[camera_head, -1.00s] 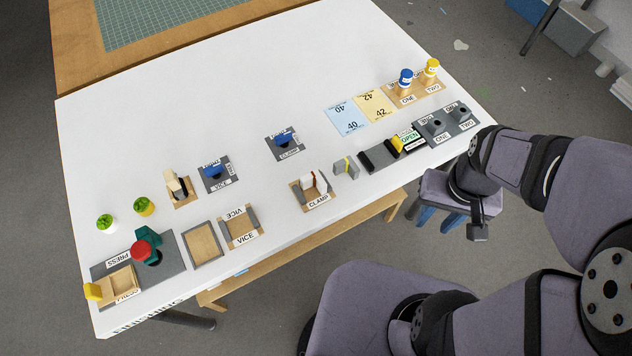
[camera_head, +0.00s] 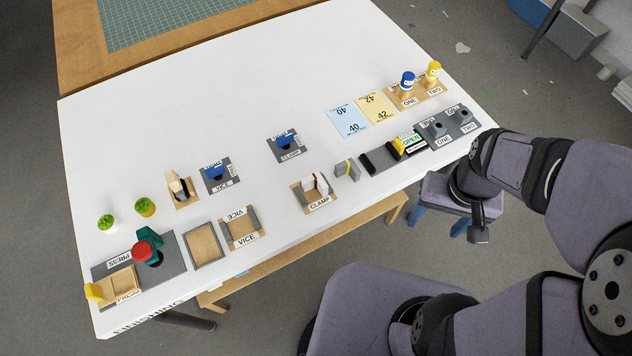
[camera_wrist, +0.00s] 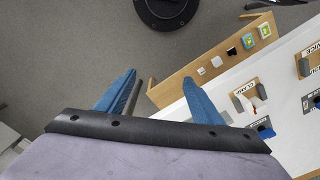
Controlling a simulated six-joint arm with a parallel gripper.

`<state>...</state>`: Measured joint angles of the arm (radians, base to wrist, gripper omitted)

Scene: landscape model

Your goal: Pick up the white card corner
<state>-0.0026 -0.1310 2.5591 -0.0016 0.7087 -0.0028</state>
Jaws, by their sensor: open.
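A small white upright piece with a reddish-brown strip, apparently the white card corner (camera_head: 313,185), stands in the wooden holder labelled CLAMP (camera_head: 320,205) near the table's front edge. What looks like the same white piece shows small in the wrist view (camera_wrist: 256,104), to the right of my gripper. My gripper (camera_wrist: 160,84) is open with its two blue fingers wide apart. Nothing shows between the fingers except floor and a bit of table frame. It is well away from the white piece. I cannot make out the fingers in the head view.
A grey block with a yellow line (camera_head: 347,170) stands right of the CLAMP holder. The VICE holder (camera_head: 240,228) is to its left. A red-knobbed press (camera_head: 146,250) stands far left. The white table's (camera_head: 220,100) back middle is clear. A wooden shelf (camera_wrist: 205,65) runs below the front edge.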

